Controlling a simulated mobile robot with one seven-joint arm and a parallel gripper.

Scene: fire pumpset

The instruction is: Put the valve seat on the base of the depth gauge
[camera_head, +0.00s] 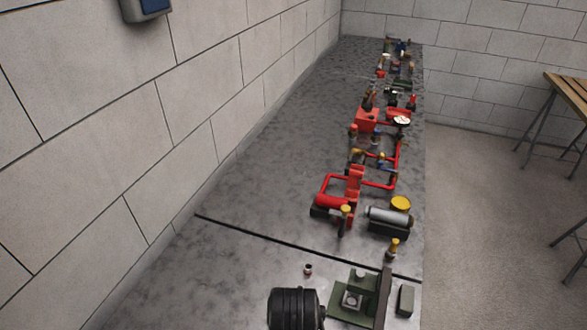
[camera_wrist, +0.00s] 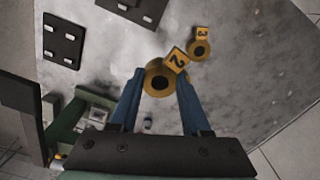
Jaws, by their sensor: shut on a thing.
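In the wrist view, my gripper (camera_wrist: 160,85) has its two blue fingers closed on a brass ring-shaped valve seat (camera_wrist: 153,84) with a yellow tag marked 2. The ring's dark bore faces the camera. The green depth gauge (camera_wrist: 62,128) is partly in view at the left, beside my fingers and apart from the held ring. In the head view, the green depth gauge's base (camera_head: 341,314) is at the bottom, with a tall dark upright on its right. My fingertips and the held seat cannot be made out in the head view.
Another brass ring (camera_wrist: 199,51) tagged 3 lies beyond the held one. Dark slotted plates (camera_wrist: 62,40) lie upper left.

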